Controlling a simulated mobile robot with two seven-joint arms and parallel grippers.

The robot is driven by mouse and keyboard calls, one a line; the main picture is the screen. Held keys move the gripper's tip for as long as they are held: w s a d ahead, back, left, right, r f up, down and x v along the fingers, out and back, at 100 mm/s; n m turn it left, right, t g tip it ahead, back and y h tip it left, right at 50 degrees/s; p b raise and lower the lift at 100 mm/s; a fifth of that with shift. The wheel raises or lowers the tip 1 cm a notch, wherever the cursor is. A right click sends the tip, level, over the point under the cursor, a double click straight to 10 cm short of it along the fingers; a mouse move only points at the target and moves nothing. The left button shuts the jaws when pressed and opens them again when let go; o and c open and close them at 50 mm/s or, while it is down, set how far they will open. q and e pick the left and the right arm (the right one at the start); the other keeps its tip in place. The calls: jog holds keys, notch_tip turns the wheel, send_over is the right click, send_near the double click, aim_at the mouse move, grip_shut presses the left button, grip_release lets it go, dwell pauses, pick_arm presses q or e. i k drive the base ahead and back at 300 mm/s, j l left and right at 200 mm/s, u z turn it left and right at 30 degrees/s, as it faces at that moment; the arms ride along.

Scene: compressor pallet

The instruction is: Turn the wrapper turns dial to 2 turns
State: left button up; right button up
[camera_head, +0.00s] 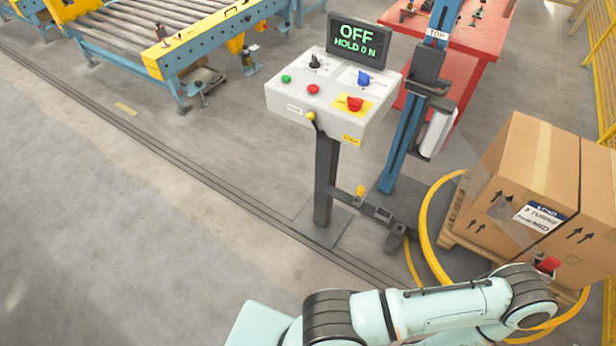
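A grey control box (290,100) stands on a dark post in the upper middle of the head view. Its sloped top carries a black dial (314,62) at the back left and a blue dial (363,78) at the back right. Their labels are too small to read, so I cannot tell which is the turns dial or its setting. A green button (286,78), a red button (312,89) and a red switch on a yellow plate (354,103) sit nearer the front. The display (358,41) reads OFF, HOLD 0 N. Neither gripper is in view.
My pale green arm crosses the bottom right. A blue mast (404,125) stands right of the control box. A roller conveyor (140,35) is upper left. Floor at left is clear.

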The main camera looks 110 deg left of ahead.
aim_at(314, 64)
jog(key=j+u, duration=0.1)
jog(key=u, duration=3.5)
jog(key=j, duration=0.1)
